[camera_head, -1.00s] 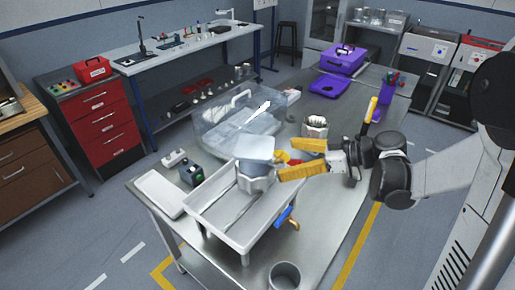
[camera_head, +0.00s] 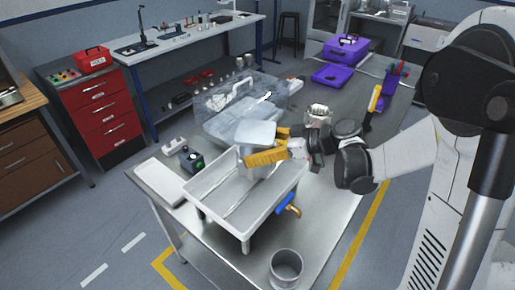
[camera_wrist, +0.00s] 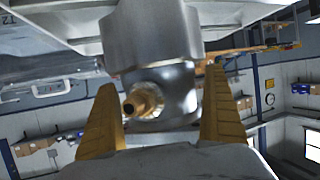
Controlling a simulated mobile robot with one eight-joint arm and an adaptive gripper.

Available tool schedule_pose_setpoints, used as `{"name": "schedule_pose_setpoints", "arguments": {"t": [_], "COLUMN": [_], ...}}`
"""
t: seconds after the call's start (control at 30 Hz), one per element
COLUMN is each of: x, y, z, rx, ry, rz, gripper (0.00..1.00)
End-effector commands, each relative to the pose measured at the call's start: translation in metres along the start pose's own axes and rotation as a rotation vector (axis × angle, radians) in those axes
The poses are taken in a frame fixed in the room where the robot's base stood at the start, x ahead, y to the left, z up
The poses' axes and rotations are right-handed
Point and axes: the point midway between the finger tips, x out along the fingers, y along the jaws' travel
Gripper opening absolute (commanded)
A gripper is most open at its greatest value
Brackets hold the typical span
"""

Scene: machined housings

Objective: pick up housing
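The nearer housing is a silver metal part with a brass port; it stands in the white tray (camera_head: 215,222), and a pale flat plate (camera_head: 256,133) shows at its top. In the wrist view the housing (camera_wrist: 165,95) fills the middle, its port facing the camera. My gripper (camera_wrist: 162,85) has one yellow finger on each side of it, with a slim gap visible on the right. In the head view my gripper (camera_head: 262,146) reaches in from the right and hides most of the housing. A second housing (camera_head: 318,115) stands on the table behind my wrist.
A clear bin (camera_head: 238,105) stands behind the tray. A dark block (camera_head: 191,160) and a white shallow tray (camera_head: 160,183) lie to the left. A metal cup (camera_head: 286,268) stands at the front. Purple boxes (camera_head: 340,50) are at the back.

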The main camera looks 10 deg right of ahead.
Motion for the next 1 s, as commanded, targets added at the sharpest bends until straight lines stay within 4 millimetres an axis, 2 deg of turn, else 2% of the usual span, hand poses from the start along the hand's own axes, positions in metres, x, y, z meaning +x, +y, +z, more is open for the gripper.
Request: {"name": "schedule_pose_setpoints", "arguments": {"t": [0.03,0.2,0.63,1.0], "x": [0.0,0.0,-0.003,-0.018], "y": [0.0,0.0,0.0,0.0], "z": [0.0,0.0,-0.006,-0.043], "rx": [0.0,0.0,0.001,0.001], "ry": [0.0,0.0,0.002,0.002], "rz": [0.0,0.0,0.0,0.0], "gripper": [0.88,0.38,0.38,0.38]}}
